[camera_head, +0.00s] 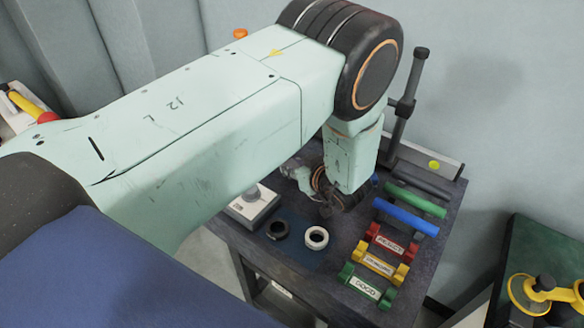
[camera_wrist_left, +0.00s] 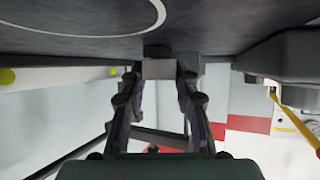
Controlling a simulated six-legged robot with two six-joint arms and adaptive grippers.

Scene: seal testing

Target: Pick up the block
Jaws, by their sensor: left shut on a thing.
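The block (camera_wrist_left: 159,69) is a small light grey piece with a darker part at its top edge in the left wrist view. It sits between the two fingertips of my left gripper (camera_wrist_left: 158,77), which is shut on it. In the head view my left gripper (camera_head: 334,204) points down over the far part of the dark table (camera_head: 335,285), behind the rings. I cannot make out the block there, as the gripper and arm hide it. My right gripper is not in view.
A black ring (camera_head: 277,230) and a white ring (camera_head: 315,238) lie on a dark blue mat. Red (camera_head: 390,243), yellow (camera_head: 378,263) and green (camera_head: 365,287) labelled holders stand right of them, below blue (camera_head: 406,216) and green (camera_head: 414,199) bars. A grey box (camera_head: 251,207) stands left.

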